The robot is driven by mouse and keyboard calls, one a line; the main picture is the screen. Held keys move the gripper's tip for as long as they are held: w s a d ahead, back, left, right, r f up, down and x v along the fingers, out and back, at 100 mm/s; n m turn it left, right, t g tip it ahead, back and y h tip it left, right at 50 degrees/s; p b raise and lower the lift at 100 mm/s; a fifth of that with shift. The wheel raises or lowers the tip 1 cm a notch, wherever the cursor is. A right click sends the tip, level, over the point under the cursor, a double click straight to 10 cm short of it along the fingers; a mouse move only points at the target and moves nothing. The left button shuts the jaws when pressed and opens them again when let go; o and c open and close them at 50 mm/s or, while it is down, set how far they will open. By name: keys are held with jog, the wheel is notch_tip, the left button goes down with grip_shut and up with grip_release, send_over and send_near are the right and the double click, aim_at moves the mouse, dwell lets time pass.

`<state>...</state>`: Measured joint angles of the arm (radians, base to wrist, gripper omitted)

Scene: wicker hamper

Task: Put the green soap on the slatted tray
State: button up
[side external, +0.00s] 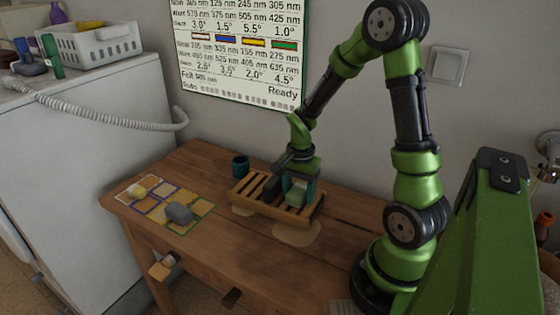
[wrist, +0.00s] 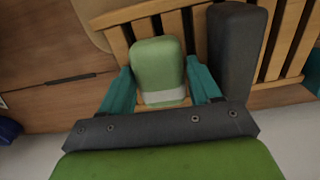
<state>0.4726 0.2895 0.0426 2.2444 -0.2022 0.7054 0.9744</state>
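The green soap (wrist: 158,62) is a rounded block with a pale band at its near end. The tray also shows in the wrist view (wrist: 283,40). A dark grey block (wrist: 236,50) lies on the tray beside the soap.
A teal cup (side external: 240,166) stands behind the tray. A grey rounded block (side external: 178,213) and a yellowish piece (side external: 137,192) lie on the coloured grid mat (side external: 203,208) at left. A white basket (side external: 103,44) and bottles stand on the white cabinet. The table front is mostly clear.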

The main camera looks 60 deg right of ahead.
aim_at(299, 190)
jog(key=shift+r, duration=0.1)
notch_tip(299, 190, up, 12)
jog(key=s+a+r+n+t, duration=0.1)
jog(key=a+r+n+t, duration=0.1)
jog(key=a+r+n, duration=0.1)
jog(key=s+a+r+n+t+y, duration=0.1)
jog(key=s+a+r+n+t, duration=0.1)
jog(key=a+n, duration=0.4)
jog(key=s+a+r+n+t+y, duration=0.1)
jog(key=s+a+r+n+t, duration=0.1)
jog(key=a+n, duration=0.3)
jog(key=shift+a+r+t, duration=0.3)
jog(key=shift+a+r, duration=0.1)
jog(key=shift+a, duration=0.25)
jog(key=shift+a+r+t, duration=0.3)
jog(key=shift+a+r, duration=0.1)
jog(key=shift+a, duration=0.2)
